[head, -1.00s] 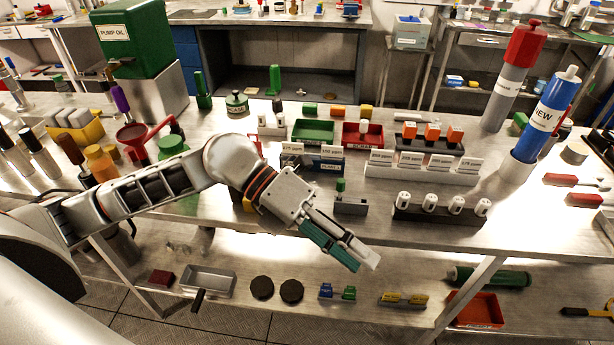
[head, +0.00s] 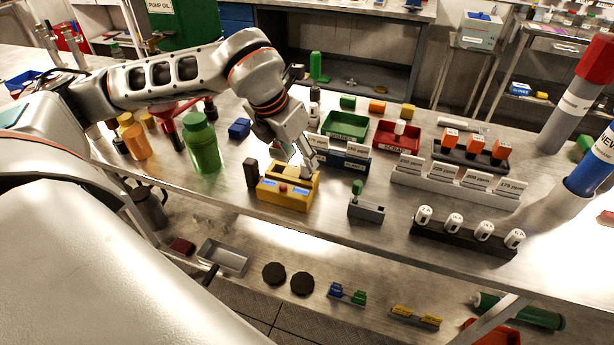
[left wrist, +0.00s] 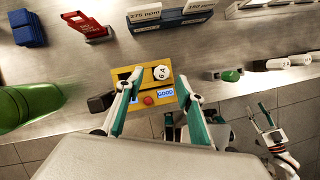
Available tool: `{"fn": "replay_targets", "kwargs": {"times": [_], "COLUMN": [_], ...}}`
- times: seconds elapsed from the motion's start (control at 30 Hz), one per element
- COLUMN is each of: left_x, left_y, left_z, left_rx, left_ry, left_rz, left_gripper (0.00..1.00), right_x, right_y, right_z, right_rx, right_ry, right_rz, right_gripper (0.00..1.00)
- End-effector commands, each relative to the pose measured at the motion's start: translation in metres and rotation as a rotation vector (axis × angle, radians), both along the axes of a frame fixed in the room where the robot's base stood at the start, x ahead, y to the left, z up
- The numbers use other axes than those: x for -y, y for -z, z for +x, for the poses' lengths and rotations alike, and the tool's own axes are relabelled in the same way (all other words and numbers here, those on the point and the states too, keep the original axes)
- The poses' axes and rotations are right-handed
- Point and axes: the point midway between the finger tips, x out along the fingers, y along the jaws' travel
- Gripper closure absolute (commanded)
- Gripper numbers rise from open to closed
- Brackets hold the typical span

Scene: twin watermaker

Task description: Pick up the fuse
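A white round fuse marked 6A (left wrist: 161,72) sits upright in the top of a yellow tester (left wrist: 150,97) whose small display reads GOOD. The tester also shows in the head view (head: 284,197), on the front part of the bench. My left gripper (left wrist: 160,82) is open, with one finger on either side of the fuse and no visible contact. In the head view my left gripper (head: 308,162) hangs over the back right of the tester and the fuse cannot be made out. My right gripper (left wrist: 268,126) shows small at the lower right of the left wrist view.
A dark rack (head: 463,238) with several white cylinders stands to the right. A grey block (head: 366,208) with a green knob is beside the tester. A green bottle (head: 203,148) stands to the left. Labelled card holders and green and red trays (head: 398,138) lie behind.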

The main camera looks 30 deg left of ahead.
Motion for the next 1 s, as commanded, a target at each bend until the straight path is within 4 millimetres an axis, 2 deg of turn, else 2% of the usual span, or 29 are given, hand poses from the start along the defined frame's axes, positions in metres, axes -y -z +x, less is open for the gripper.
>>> {"fn": "replay_targets", "kwargs": {"times": [0.3, 0.57, 0.6, 0.73, 1.0], "left_x": [0.005, 0.005, 0.005, 0.005, 0.005], "left_y": [0.037, 0.041, 0.04, 0.04, 0.04], "left_z": [0.017, 0.018, 0.018, 0.018, 0.018], "left_rx": [-0.002, 0.0, 0.0, 0.0, 0.001], "left_ry": [0.0, 0.001, 0.001, 0.001, 0.002], "left_rz": [-0.001, -0.001, -0.001, -0.001, -0.002], "left_gripper": [0.62, 0.62, 0.65, 0.99, 1.0], "right_x": [0.0, 0.0, 0.0, 0.0, 0.0], "right_y": [-0.005, -0.005, -0.005, -0.005, -0.005], "right_z": [0.001, 0.001, 0.001, 0.001, 0.002], "right_rx": [0.004, 0.004, 0.004, 0.004, 0.004], "right_ry": [0.0, 0.0, 0.0, 0.0, 0.0], "right_rz": [0.001, 0.001, 0.001, 0.001, 0.001], "right_gripper": [0.6, 0.6, 0.6, 0.6, 0.6]}}
